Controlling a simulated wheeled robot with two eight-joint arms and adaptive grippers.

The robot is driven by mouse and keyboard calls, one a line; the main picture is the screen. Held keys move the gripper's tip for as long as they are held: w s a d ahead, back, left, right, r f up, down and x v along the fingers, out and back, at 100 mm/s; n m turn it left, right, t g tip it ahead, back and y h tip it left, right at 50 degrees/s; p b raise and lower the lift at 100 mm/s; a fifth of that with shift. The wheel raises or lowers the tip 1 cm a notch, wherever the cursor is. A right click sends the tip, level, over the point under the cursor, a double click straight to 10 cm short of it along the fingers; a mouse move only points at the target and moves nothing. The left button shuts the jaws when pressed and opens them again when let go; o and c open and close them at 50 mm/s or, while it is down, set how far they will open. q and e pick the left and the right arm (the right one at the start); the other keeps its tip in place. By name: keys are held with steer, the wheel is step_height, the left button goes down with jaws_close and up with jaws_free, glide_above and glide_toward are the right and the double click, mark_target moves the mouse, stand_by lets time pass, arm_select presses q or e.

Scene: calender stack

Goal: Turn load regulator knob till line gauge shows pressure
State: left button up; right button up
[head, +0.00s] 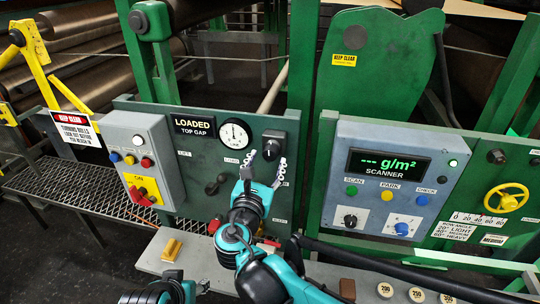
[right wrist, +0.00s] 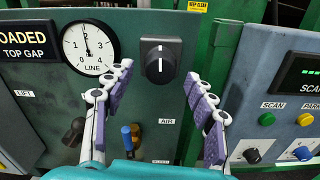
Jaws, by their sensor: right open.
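The black regulator knob (head: 272,148) sits on the green panel, right of the round white LINE gauge (head: 235,134). In the right wrist view the knob (right wrist: 160,60) has its white mark upright. The gauge (right wrist: 88,47) shows its needle pointing nearly straight up; its exact reading is too small to tell. My right gripper (head: 264,166) is open and empty in front of the panel. In the wrist view its purple-padded fingers (right wrist: 160,98) stand either side of and below the knob, apart from it. A part of my left arm shows at the bottom edge; its finger state is unclear.
A LOADED TOP GAP sign (head: 194,126) is left of the gauge. A blue lever (right wrist: 126,137) and a dark lever (right wrist: 74,131) stick out below the gauge. The scanner box (head: 390,180) stands to the right, and a grey button box (head: 144,157) to the left.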

mark_target(269, 156)
steer(key=x, duration=0.4)
steer(key=c, duration=1.2)
steer(key=shift+o, duration=0.2)
steer(key=shift+m, duration=0.7)
steer(key=o, duration=1.2)
steer(key=shift+c, duration=0.2)
steer(key=shift+s, duration=0.1)
